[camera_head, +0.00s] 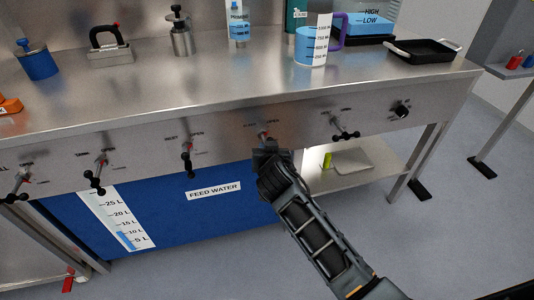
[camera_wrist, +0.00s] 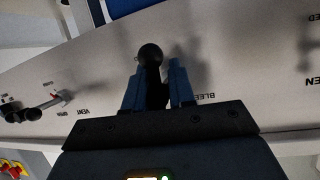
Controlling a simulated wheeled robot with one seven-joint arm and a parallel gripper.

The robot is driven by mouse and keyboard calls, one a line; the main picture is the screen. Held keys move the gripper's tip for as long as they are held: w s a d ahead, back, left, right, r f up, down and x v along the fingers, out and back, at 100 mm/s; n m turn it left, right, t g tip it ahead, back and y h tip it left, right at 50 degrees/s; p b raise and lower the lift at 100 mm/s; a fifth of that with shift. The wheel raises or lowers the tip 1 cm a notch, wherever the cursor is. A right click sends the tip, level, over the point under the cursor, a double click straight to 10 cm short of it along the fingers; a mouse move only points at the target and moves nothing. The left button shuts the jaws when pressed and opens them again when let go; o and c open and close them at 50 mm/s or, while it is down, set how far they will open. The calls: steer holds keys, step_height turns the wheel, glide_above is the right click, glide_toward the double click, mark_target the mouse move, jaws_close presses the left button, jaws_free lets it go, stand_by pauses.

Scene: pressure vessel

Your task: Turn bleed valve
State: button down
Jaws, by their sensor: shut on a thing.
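The bleed valve sits on the front panel of the steel bench. In the head view only its red part (camera_head: 263,134) shows clearly, and my gripper (camera_head: 266,149) covers the rest. In the wrist view its black handle, with a round knob (camera_wrist: 150,55) at the end, stands between the two blue fingers of my gripper (camera_wrist: 156,86). My gripper is shut on this handle. The BLEED label (camera_wrist: 213,97) shows upside down beside the right finger. The handle's exact turn angle is hard to tell.
Other black-handled valves line the panel, including the vent valve (camera_head: 345,131) to the right and an inlet valve (camera_head: 188,155) to the left. A black knob (camera_head: 401,110) is farther right. The blue feed water tank (camera_head: 170,215) is below. Vessels and a tray (camera_head: 425,50) stand on top.

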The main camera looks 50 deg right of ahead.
steer(key=shift+s+d+f+n+g+h, duration=0.15)
steer(key=shift+s+d+n+g+h, duration=0.15)
steer(key=shift+s+d, duration=0.1)
stand_by(0.3)
steer(key=c, duration=1.1)
jaws_free()
steer(key=shift+w, duration=0.1)
steer(key=shift+w+a, duration=0.1)
steer(key=shift+a, duration=0.1)
steer(key=shift+v, duration=3.9)
